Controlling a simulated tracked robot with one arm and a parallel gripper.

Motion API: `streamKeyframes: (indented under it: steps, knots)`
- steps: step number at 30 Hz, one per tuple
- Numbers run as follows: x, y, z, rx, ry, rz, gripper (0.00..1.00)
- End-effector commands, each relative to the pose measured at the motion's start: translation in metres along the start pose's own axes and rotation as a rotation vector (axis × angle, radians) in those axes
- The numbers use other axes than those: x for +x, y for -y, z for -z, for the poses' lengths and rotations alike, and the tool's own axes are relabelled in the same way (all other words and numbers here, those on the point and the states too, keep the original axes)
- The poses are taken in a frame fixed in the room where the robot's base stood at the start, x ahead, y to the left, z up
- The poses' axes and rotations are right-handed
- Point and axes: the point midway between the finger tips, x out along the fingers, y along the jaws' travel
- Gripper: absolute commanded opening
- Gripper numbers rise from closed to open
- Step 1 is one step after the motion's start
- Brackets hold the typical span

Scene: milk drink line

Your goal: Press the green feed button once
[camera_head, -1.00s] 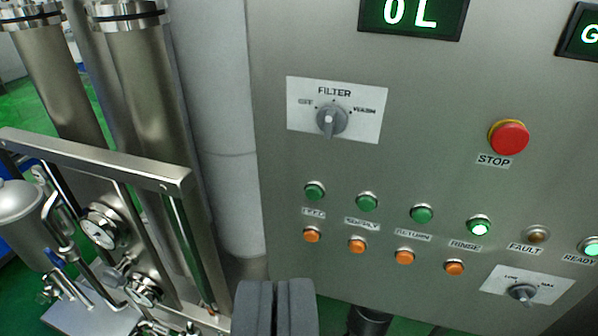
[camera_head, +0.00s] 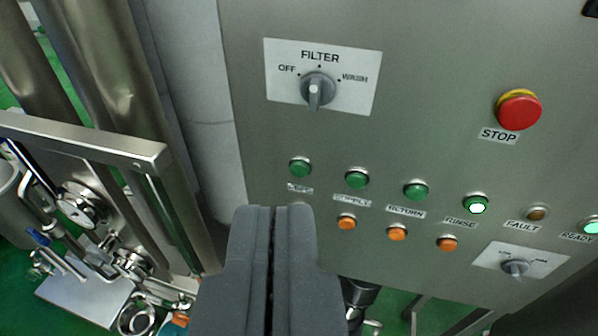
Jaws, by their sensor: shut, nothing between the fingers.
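The green feed button (camera_head: 300,168) is the leftmost of the row of green buttons on the steel control panel (camera_head: 420,110). It looks unlit. Its label (camera_head: 299,188) sits just below it and is blurred. My gripper (camera_head: 273,210) is shut and empty. Its fingertips show below and slightly left of the feed button, apart from it in the picture. The gripper hides the orange button under the feed label.
Other green buttons (camera_head: 356,179) stand right of the feed button, and the rinse button (camera_head: 476,204) is lit. Orange buttons (camera_head: 397,233) lie below. A filter knob (camera_head: 317,88) and a red stop button (camera_head: 519,109) are above. Pipes and valves (camera_head: 85,205) stand left.

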Motion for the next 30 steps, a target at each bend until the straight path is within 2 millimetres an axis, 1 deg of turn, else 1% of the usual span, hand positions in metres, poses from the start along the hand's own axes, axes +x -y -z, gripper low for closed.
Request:
streamKeyframes:
  steps: [2,4,5,7,9,11,12,15,18,21,24,27,30]
  knots:
    - [0.015,0.0,-0.006,-0.012,0.028,0.002,0.0]
    - [0.038,0.0,-0.016,-0.032,0.067,0.004,0.0]
    - [0.049,0.001,-0.022,-0.043,0.087,0.005,0.0]
    - [0.078,-0.001,-0.038,-0.073,0.14,0.01,0.0]
    - [0.109,0.0,-0.059,-0.108,0.198,0.018,0.0]
    - [0.134,0.002,-0.079,-0.14,0.249,0.026,0.0]
    - [0.149,0.003,-0.092,-0.162,0.281,0.032,0.0]
    - [0.184,0.007,-0.126,-0.214,0.358,0.047,0.0]
    - [0.21,0.01,-0.158,-0.26,0.422,0.064,0.0]
    - [0.226,0.013,-0.181,-0.293,0.466,0.077,0.0]
    - [0.237,0.015,-0.198,-0.316,0.495,0.086,0.0]
    - [0.241,0.015,-0.205,-0.327,0.507,0.09,0.0]
    - [0.242,0.016,-0.206,-0.33,0.509,0.091,0.0]
